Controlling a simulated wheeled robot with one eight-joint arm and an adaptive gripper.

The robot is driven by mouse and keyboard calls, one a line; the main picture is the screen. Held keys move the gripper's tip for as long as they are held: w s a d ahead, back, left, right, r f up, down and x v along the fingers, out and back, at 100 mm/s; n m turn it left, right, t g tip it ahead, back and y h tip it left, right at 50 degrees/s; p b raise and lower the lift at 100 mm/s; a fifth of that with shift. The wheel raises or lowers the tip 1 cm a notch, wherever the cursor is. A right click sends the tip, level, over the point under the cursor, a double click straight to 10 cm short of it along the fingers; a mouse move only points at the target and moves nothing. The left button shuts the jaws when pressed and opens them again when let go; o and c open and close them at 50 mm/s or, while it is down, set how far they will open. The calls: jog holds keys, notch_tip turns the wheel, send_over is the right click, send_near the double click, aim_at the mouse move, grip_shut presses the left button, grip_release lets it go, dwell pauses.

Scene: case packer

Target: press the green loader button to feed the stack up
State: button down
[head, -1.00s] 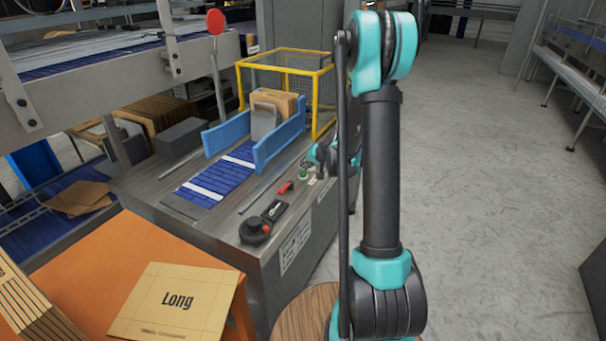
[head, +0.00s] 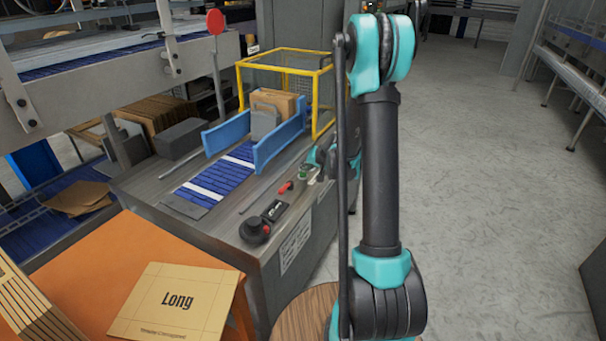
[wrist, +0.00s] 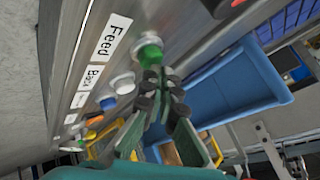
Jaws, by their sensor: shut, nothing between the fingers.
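The green loader button (wrist: 149,52) stands on the grey panel beside a "Feed" label (wrist: 113,35) in the wrist view. In the head view the button (head: 302,175) is small and partly covered by my gripper. My gripper (wrist: 160,88) is shut and empty, its dark fingertips just short of or at the button; I cannot tell whether they touch. In the head view the gripper (head: 312,170) is at the console's right edge. The brown carton stack (head: 284,104) stands upright between blue side guides (head: 279,146), behind a grey pusher plate.
A white button (wrist: 122,82) by the "Back" label and other coloured buttons sit close to the green one. A yellow frame (head: 288,60) stands behind the guides.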

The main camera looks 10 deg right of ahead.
aim_at(304, 174)
jog(key=shift+f, duration=0.4)
dwell(0.3)
jog(key=shift+r, duration=0.9)
jog(key=shift+r, duration=2.5)
jog(key=shift+s, duration=0.1)
jog(key=s+d+f+n+g+h, duration=0.1)
jog(key=s+d+g+h, duration=0.1)
jog(key=s, duration=1.7)
jog(key=s+d+f+n+g+h, duration=0.1)
jog(key=s+n+h, duration=0.1)
jog(key=s, duration=1.7)
jog(key=shift+d+f+g, duration=0.15)
jog(key=shift+d+g, duration=0.2)
jog(key=shift+g, duration=0.05)
